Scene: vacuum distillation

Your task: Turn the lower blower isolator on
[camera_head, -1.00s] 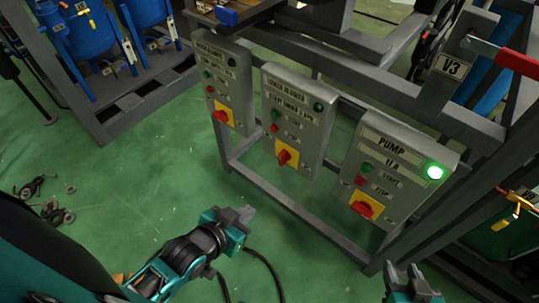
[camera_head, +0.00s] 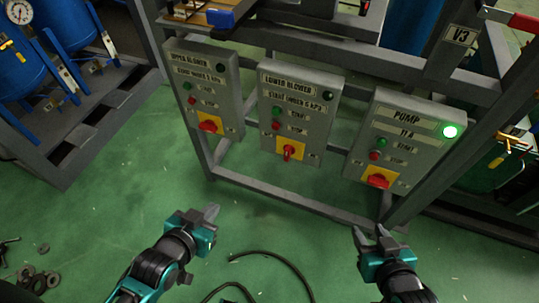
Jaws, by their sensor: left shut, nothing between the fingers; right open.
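The lower blower panel (camera_head: 296,113) is the middle of three grey control boxes on the frame. Its isolator (camera_head: 288,152) is a red rotary handle on a yellow plate at the bottom, and the handle stands roughly upright. The lamp (camera_head: 328,96) at its top right is dark. My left gripper (camera_head: 211,213) is shut and empty, below and left of this panel, over the floor. My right gripper (camera_head: 369,233) is open and empty, below the pump panel. Both grippers are apart from the panels.
The upper blower panel (camera_head: 205,88) is at left, its isolator (camera_head: 208,125) turned near sideways. A lower frame rail (camera_head: 290,203) runs beneath. A black cable (camera_head: 275,262) lies on the floor.

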